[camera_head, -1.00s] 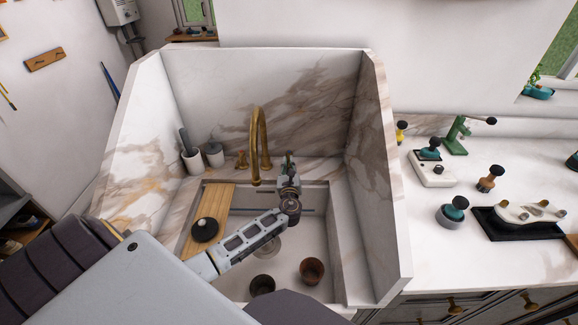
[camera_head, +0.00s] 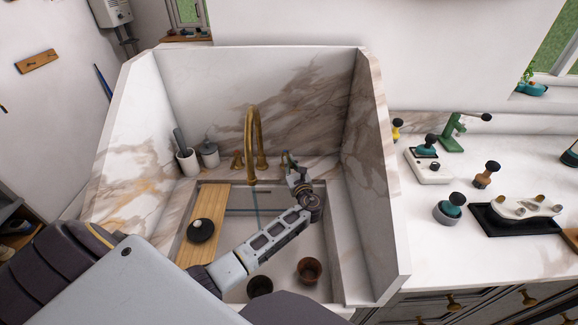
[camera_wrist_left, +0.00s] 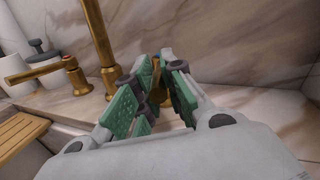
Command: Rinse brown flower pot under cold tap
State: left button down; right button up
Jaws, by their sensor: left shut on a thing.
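The brown flower pot (camera_head: 309,270) stands upright on the sink floor at the front right. A darker pot (camera_head: 260,286) stands to its left, partly hidden by my arm. The brass tap (camera_head: 252,130) rises behind the basin, and a thin bluish stream of water (camera_head: 257,205) falls from its spout. My left gripper (camera_head: 289,164) is at the right side of the tap. In the left wrist view its green-padded fingers (camera_wrist_left: 155,80) are shut on the brass right tap handle (camera_wrist_left: 156,72), mostly hidden between them. The left tap handle (camera_wrist_left: 35,70) is free. My right gripper is out of view.
A wooden board (camera_head: 207,215) with a round black object (camera_head: 201,230) lies across the sink's left side. Tall marble walls (camera_head: 370,150) flank the sink. Two grey-and-white containers (camera_head: 209,154) stand at the back left. Coffee tools fill the right counter.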

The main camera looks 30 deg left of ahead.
pick_arm(q)
jog(key=shift+r, duration=0.1)
jog(key=c, duration=1.5)
grip_release()
jog(key=shift+o, duration=0.2)
jog(key=v, duration=1.2)
